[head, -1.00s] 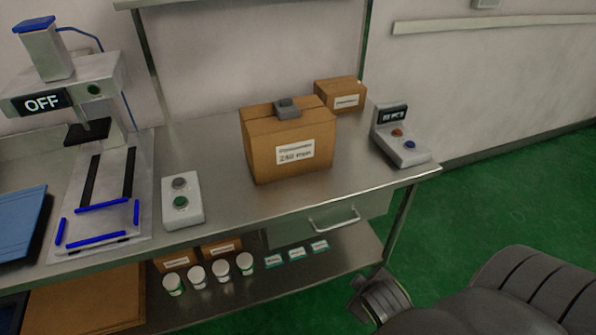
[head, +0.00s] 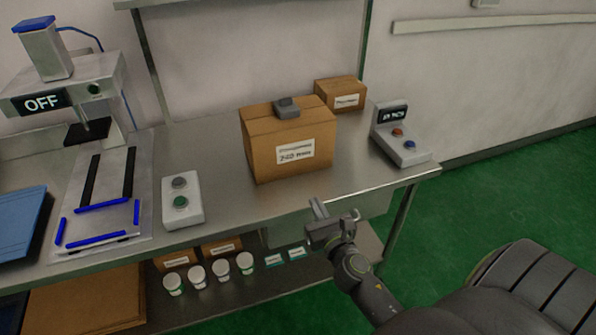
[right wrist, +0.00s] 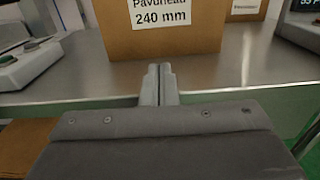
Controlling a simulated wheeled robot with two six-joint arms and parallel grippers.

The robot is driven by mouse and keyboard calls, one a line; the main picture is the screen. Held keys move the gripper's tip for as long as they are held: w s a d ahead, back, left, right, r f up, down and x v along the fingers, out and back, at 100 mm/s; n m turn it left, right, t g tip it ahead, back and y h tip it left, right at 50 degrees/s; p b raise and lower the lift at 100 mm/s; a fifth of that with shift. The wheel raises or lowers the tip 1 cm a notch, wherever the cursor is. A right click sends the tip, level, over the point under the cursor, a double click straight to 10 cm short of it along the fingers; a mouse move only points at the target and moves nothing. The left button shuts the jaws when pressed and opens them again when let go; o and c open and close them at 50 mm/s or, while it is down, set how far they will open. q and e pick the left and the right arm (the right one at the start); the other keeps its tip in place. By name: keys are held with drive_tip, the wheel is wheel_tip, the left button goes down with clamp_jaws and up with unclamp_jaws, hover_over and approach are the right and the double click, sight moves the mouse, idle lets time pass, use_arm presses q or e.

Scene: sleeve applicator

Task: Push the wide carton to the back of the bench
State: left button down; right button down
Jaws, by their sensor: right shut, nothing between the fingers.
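The wide carton (head: 262,152) is a brown box with a white label, standing upright on the steel bench (head: 215,127). A small grey device (head: 287,107) sits on its top. In the right wrist view the carton (right wrist: 190,38) stands straight ahead, its label reading 240 mm. My right gripper (head: 318,207) is shut and empty at the bench's front edge, in front of the carton and a little to its right. In the right wrist view its closed fingers (right wrist: 158,78) point at the carton's lower front, with a gap of bare bench between. My left gripper is not in view.
A smaller carton (head: 340,92) stands behind on the right. A control box with a display (head: 397,142) is at the right end. A two-button box (head: 181,201) and a machine marked OFF (head: 62,90) stand to the left. Bare bench lies behind the wide carton.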

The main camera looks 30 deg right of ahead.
approach(294, 164)
drive_tip(key=x, duration=0.5)
drive_tip(key=shift+w+d, duration=0.1)
drive_tip(key=shift+w, duration=0.1)
drive_tip(key=shift+w+d+b, duration=0.15)
drive_tip(key=shift+w+b, duration=0.15)
drive_tip(key=shift+w, duration=0.4)
